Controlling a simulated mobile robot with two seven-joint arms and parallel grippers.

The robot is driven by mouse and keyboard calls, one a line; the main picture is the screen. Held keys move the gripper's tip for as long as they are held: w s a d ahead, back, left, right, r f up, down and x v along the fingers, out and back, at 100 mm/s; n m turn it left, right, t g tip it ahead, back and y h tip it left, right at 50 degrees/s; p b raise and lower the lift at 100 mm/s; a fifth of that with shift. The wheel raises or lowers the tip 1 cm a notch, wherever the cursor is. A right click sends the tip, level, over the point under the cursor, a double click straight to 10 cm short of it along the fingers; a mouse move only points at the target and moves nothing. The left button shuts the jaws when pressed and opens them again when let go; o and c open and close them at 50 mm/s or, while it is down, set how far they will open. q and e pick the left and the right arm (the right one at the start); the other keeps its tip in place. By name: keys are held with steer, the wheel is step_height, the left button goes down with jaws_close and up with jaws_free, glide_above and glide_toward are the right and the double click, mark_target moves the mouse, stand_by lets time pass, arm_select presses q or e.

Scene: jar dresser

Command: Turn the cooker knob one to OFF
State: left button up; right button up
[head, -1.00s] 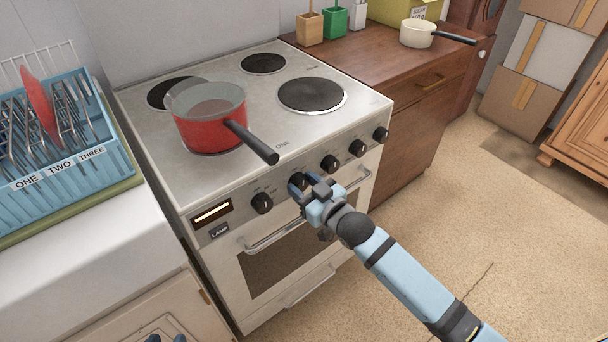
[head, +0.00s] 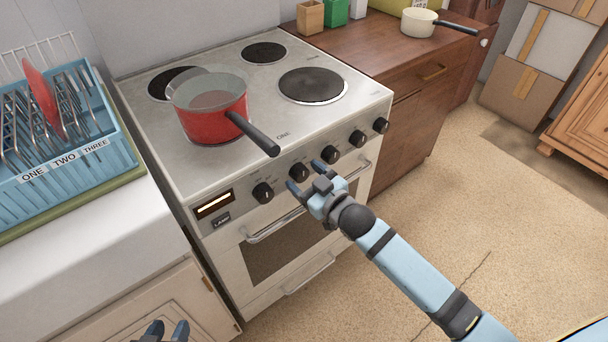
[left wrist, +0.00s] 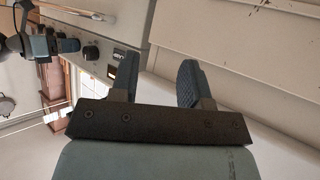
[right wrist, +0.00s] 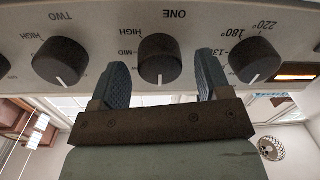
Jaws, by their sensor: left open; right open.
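Cooker knob one (head: 300,172) is a round black knob on the stove's front panel, below the red pot. In the right wrist view the knob (right wrist: 160,60) sits under an upside-down "ONE" label, its white line pointing to the bottom of the picture. A "HIGH" and a "MID" mark show beside it; no OFF mark is visible. My right gripper (head: 305,176) is open in front of it. Its fingers (right wrist: 163,83) are apart at either side of the knob, not visibly touching it. My left gripper (head: 167,331) is open and empty, low by the counter front.
A temperature knob (head: 263,193) and knob two (head: 330,155) flank knob one closely. The oven handle (head: 290,222) runs below the panel. A blue dish rack (head: 62,178) stands at left.

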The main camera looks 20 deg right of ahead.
arm_select(q)
steer(key=shift+a+p, duration=0.25)
steer(key=shift+p, duration=0.65)
arm_select(e)
steer(key=v, duration=1.3)
steer(key=shift+d, duration=0.1)
